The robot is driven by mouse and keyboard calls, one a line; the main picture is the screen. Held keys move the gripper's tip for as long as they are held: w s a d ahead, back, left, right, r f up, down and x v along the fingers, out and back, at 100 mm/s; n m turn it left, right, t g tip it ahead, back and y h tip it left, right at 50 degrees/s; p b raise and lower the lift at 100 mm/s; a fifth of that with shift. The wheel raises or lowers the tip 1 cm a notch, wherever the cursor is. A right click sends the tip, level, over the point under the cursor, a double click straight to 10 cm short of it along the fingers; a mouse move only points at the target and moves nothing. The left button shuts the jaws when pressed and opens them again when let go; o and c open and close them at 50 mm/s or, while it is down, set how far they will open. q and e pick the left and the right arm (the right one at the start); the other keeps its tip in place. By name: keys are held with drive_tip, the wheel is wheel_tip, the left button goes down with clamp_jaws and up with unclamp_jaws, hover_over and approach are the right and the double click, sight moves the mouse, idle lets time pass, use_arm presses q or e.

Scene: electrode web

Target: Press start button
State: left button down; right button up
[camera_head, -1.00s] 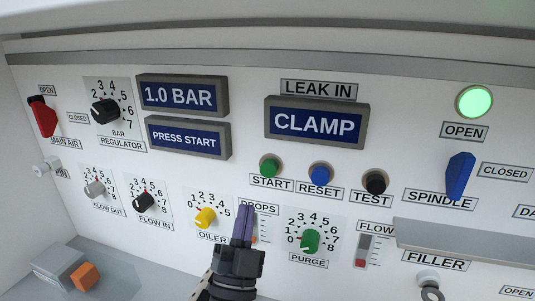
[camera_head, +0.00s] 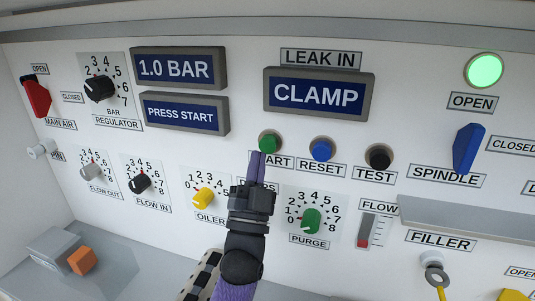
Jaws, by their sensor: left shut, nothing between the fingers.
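The green start button (camera_head: 269,143) is on the white panel, above its START label (camera_head: 275,162). My left gripper (camera_head: 257,157) is shut and empty, its fingertips pointing up just below the button and covering the left part of the label. I cannot tell whether the fingertips touch the button or the panel. A display (camera_head: 181,112) at the upper left reads PRESS START. My right gripper is not in view.
The blue reset button (camera_head: 321,150) and black test button (camera_head: 379,157) sit right of the start button. The yellow oiler knob (camera_head: 203,199) and green purge knob (camera_head: 311,221) flank my gripper. A grey ledge (camera_head: 465,218) juts out at the right.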

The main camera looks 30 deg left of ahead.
sight(266, 143)
use_arm(q)
drive_tip(key=shift+w+a, duration=0.2)
drive_tip(key=shift+w, duration=0.55)
idle(1.5)
drive_tip(key=shift+w+a+b, duration=0.1)
drive_tip(key=shift+w+b, duration=0.2)
drive_tip(key=shift+w, duration=0.1)
drive_tip(key=shift+w+a+b, duration=0.2)
drive_tip(key=shift+w+b, duration=0.25)
drive_tip(key=shift+w, duration=0.25)
idle(0.7)
drive_tip(key=shift+s+d+r+p, duration=0.1)
drive_tip(key=shift+s+d+p, duration=0.05)
drive_tip(key=shift+s+p, duration=0.25)
drive_tip(key=shift+s+d+p, duration=0.15)
drive_tip(key=shift+s+p, duration=0.3)
drive_tip(key=shift+s, duration=0.3)
